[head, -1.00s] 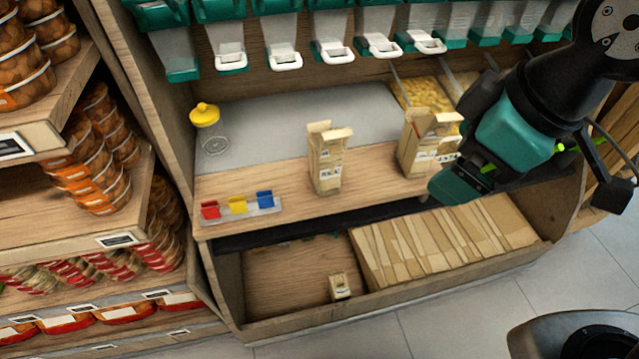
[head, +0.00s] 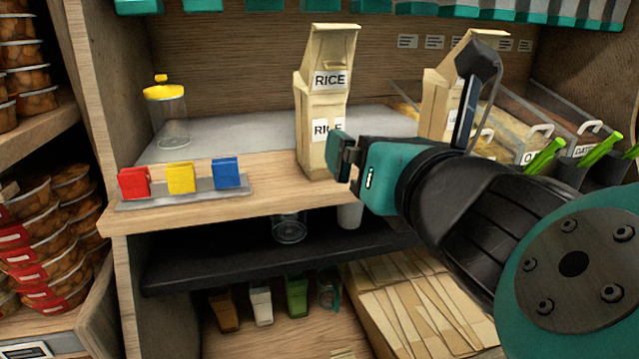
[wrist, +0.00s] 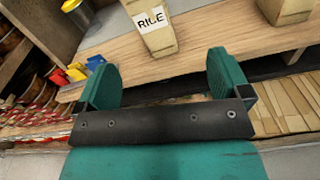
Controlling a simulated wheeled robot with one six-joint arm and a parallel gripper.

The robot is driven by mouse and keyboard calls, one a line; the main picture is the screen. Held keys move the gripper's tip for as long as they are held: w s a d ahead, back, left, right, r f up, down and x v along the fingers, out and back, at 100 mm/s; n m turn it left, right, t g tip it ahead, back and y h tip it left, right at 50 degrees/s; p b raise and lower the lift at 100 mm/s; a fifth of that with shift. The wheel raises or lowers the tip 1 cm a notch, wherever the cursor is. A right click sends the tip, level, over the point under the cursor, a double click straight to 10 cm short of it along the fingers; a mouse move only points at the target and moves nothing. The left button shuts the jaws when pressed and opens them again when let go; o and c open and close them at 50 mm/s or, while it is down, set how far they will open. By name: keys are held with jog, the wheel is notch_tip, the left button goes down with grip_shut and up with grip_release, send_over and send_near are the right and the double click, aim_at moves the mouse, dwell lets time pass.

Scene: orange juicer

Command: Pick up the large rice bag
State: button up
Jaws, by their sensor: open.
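A tall tan paper bag with a folded top and RICE labels (head: 322,95) stands upright on the wooden counter in the head view. My gripper (head: 345,155) is open at the bag's lower right, overlapping the edge of its lower label. In the wrist view, my open gripper (wrist: 165,80) has nothing between its two teal fingers. The rice bag (wrist: 157,38) stands beyond the fingertips, roughly in line with the gap. A second tan bag (head: 437,100) stands to the right, partly hidden by my arm; its label is not readable.
A yellow-lidded jar (head: 170,118) stands at the left. Red, yellow and blue clips sit on a metal strip (head: 150,203) at the counter's front edge. A dark shelf (head: 200,268) lies below. Clear bins (head: 520,125) with green-handled tools are at the right.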

jog(key=a+n, duration=0.1)
jog(key=n, duration=0.1)
jog(key=p, duration=0.8)
send_near(329, 125)
jog(key=shift+t+y, duration=0.3)
jog(key=shift+y, duration=0.1)
jog(key=p+x, duration=0.5)
jog(key=x, duration=0.2)
jog(key=shift+w+p, duration=0.15)
jog(key=shift+p, duration=0.25)
jog(key=shift+w+a+f, duration=0.15)
jog(key=shift+w+f, duration=0.05)
jog(key=shift+w, duration=0.3)
jog(key=p+x, duration=0.1)
jog(key=x, duration=0.3)
jog(key=shift+w+f+p, duration=0.15)
jog(key=shift+w+p, duration=0.05)
jog(key=shift+p, duration=0.2)
jog(key=shift+w+a+f, duration=0.15)
jog(key=shift+w, duration=0.25)
jog(key=shift+c, duration=0.3)
jog(key=c, duration=1.2)
